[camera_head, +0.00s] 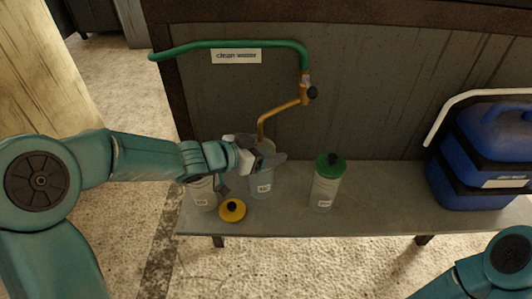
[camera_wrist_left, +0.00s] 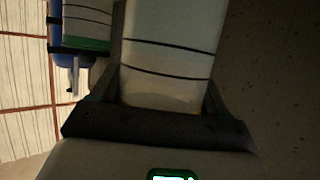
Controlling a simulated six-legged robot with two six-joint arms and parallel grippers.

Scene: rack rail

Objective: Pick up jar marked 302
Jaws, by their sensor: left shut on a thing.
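My left gripper (camera_head: 264,158) is shut on the middle clear jar (camera_head: 262,184), gripping it near its top. The jar has a white label, too small to read surely as 302, and no lid shows on it. In the left wrist view this jar (camera_wrist_left: 168,65), marked with dark lines, fills the space between the fingers. It is upright at the bench; I cannot tell whether it touches the top. A second labelled jar (camera_head: 202,193) stands to its left, partly hidden by my arm. A third jar (camera_head: 325,188) with a green lid stands to the right. My right gripper is out of view.
A yellow lid (camera_head: 232,210) lies on the grey bench (camera_head: 385,195) at the front. A brass tap (camera_head: 282,110) with a green hose (camera_head: 230,44) hangs behind the held jar. A blue jug (camera_head: 485,150) stands at the right. Bench between green-lidded jar and jug is clear.

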